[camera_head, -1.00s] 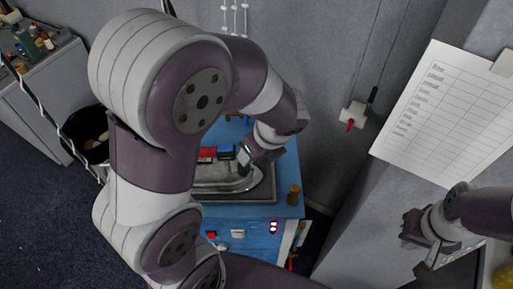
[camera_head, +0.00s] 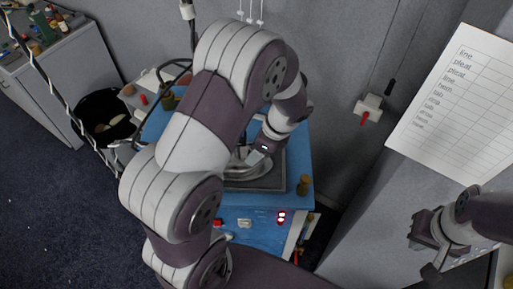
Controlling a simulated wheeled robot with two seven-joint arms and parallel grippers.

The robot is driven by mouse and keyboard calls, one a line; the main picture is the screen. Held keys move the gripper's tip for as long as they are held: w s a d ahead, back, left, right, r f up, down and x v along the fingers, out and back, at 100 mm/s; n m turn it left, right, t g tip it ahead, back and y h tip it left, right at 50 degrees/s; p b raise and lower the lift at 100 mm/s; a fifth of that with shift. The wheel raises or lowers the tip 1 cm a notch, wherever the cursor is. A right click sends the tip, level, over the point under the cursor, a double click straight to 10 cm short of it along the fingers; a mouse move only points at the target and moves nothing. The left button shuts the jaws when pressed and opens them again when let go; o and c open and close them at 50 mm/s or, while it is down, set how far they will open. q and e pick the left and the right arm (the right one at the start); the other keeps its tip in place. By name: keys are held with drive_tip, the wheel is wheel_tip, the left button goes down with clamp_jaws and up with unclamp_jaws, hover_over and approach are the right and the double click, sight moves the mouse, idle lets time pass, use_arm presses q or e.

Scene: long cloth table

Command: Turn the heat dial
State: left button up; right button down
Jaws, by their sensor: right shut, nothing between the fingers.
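A blue cabinet (camera_head: 262,238) stands in the middle of the view, with a metal iron (camera_head: 238,170) lying on a grey plate (camera_head: 268,182) on its top. A red lit display (camera_head: 282,217), a white switch (camera_head: 245,222) and a small red part are on its front. I cannot pick out the heat dial for certain. My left arm crosses in front and hides much of the cabinet. My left gripper (camera_head: 258,157) is over the iron, mostly hidden, so its jaws cannot be read. My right gripper (camera_head: 432,268) is shut and empty at the lower right, away from the cabinet.
A brown cork-like piece (camera_head: 304,185) stands on the cabinet's right corner. A white chart (camera_head: 460,105) is at the right. A wall socket with a red part (camera_head: 368,108) is behind. A black bin (camera_head: 100,112) and a cluttered grey cabinet (camera_head: 45,80) are at the left.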

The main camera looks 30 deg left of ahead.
use_arm(q)
drive_tip(key=shift+f, duration=0.25)
drive_tip(key=shift+s+a+f, duration=0.1)
drive_tip(key=shift+s, duration=0.05)
drive_tip(key=c, duration=1)
drive_tip(key=shift+r+m+t+p, duration=0.2)
drive_tip(key=shift+m+t+p, duration=0.2)
drive_tip(key=shift+m, duration=0.5)
drive_tip(key=shift+f+m, duration=0.15)
drive_tip(key=shift+m, duration=0.45)
drive_tip(key=o, duration=1)
